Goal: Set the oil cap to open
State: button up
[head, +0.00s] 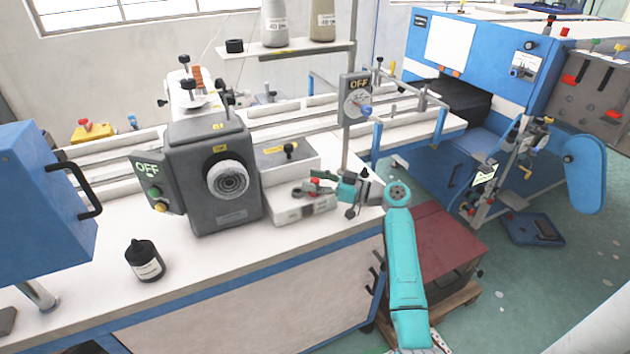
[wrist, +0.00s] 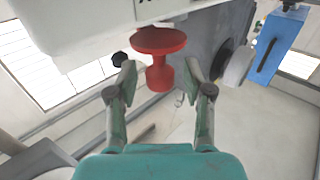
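A red spool-shaped cap (wrist: 159,62) sits against the white block; I take it for the oil cap, though no label shows. In the wrist view it has a wide round disc and a narrower stem. It also shows in the head view as a small red piece (head: 314,180) by the white block (head: 303,208). My gripper (wrist: 160,72) is open, with one finger on each side of the red stem and a visible gap on both sides. In the head view my gripper (head: 326,183) reaches in from the right at the cap; its fingertips are too small to judge there.
The grey sewing machine (head: 208,140) with a round handwheel (head: 230,181) stands left of the block. A black bottle (head: 145,260) stands at the table's front left. A post with an OFF dial box (head: 356,98) rises just behind my gripper. The table front (head: 210,280) is mostly clear.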

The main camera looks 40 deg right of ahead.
jog(key=v, duration=1.2)
jog(key=shift+d+f, duration=0.1)
jog(key=shift+d, duration=0.05)
dwell(0.5)
